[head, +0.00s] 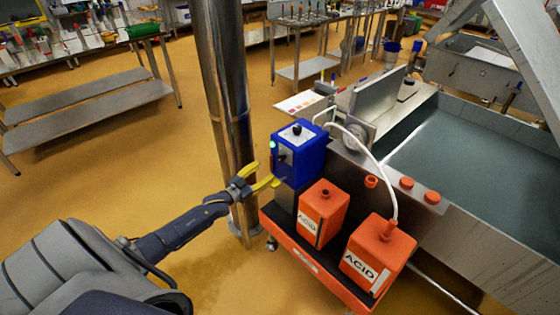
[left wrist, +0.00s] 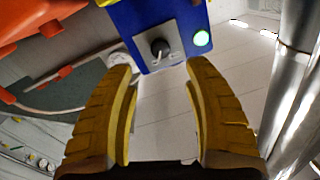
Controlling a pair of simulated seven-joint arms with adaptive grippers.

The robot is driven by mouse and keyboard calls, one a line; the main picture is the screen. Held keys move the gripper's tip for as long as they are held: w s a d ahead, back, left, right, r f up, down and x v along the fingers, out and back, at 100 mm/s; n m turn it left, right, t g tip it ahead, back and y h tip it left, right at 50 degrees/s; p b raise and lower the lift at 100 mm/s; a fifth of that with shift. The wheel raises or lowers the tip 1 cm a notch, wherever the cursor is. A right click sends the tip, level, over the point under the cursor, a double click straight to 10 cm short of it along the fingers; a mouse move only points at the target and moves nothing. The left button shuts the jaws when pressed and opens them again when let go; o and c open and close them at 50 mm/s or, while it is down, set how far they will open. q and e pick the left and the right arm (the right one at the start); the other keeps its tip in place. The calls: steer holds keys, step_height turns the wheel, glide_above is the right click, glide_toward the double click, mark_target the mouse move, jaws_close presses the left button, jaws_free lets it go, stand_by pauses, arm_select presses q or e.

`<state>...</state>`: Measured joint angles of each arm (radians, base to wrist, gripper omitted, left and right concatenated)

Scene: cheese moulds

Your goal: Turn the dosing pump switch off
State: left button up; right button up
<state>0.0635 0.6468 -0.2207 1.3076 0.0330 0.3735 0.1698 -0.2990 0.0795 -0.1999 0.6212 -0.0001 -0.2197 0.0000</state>
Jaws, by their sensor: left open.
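The blue dosing pump (head: 301,155) stands at the back of a red cart beside the steel column. Its front panel shows in the left wrist view (left wrist: 150,20), with a black rotary switch (left wrist: 160,47) on a light plate. A green lamp (left wrist: 202,38) glows beside the switch. In the head view the switch is small and dark (head: 284,156). My left gripper (head: 272,176) has yellow fingers and is at the pump's left face. In the left wrist view its fingers (left wrist: 160,82) are spread, with the switch beyond the gap between their tips. My right gripper is not seen.
Two orange acid canisters (head: 323,212) (head: 378,257) stand on the red cart (head: 302,253), one with a white hose (head: 373,155). The steel column (head: 222,75) is close to my left arm. A large steel vat (head: 455,160) is at the right. Open floor lies left.

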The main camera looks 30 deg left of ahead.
mark_target(279, 160)
arm_select(q)
steer(key=w, duration=0.3)
steer(key=w+d, duration=0.1)
steer(key=w, duration=0.6)
steer(key=shift+d, duration=0.4)
steer(key=shift+c, duration=0.2)
jaws_close()
